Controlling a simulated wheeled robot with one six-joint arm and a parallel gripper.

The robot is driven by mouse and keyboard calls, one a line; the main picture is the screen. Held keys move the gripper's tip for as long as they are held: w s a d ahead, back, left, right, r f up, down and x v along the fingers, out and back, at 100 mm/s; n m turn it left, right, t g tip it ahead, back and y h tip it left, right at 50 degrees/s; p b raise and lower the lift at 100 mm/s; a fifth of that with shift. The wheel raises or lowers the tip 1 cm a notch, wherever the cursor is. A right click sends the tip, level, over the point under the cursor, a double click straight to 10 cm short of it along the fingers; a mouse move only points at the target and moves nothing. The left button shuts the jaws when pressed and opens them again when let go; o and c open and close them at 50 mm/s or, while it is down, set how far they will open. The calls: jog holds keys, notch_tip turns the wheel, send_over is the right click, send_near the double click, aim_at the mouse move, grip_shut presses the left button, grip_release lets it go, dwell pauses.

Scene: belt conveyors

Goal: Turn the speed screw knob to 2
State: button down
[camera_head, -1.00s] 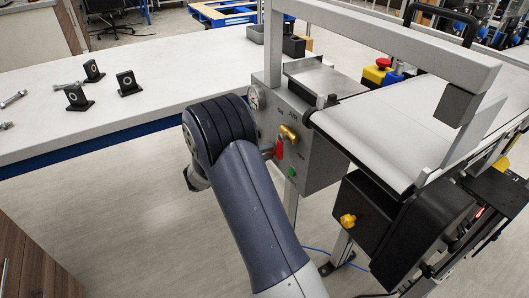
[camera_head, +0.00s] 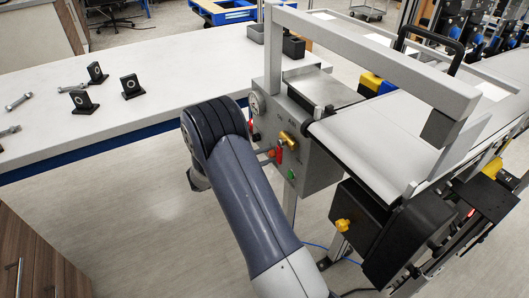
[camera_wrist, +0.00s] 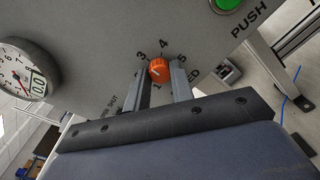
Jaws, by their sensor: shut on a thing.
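The orange speed knob (camera_wrist: 159,70) sits on the grey control panel (camera_wrist: 95,50) in the wrist view. Printed numbers ring it; 3, 4 and 5 read clearly above and to the right. A pale mark shows on its face, but I cannot tell exactly which number it meets. My gripper (camera_wrist: 161,82) is shut on the knob, one finger on each side. The control box (camera_head: 318,168) stands under the conveyor's near end.
A green push button (camera_wrist: 229,3) and a round dial gauge (camera_wrist: 24,75) flank the knob. A brass fitting (camera_head: 289,140) juts from the box. The white conveyor belt (camera_head: 385,135) lies to the right, with a yellow knob (camera_head: 342,225) below. A white table (camera_head: 150,75) holds black blocks and bolts.

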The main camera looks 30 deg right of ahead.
jog(key=n+p, duration=0.3)
jog(key=n, duration=0.3)
jog(key=n+p, duration=0.2)
jog(key=n, duration=0.4)
jog(key=shift+f+g, duration=0.1)
jog(key=shift+g, duration=0.3)
dwell(0.3)
jog(key=c, duration=1.2)
grip_release()
jog(key=a, duration=1.1)
jog(key=shift+w+d, duration=0.1)
jog(key=shift+d, duration=0.05)
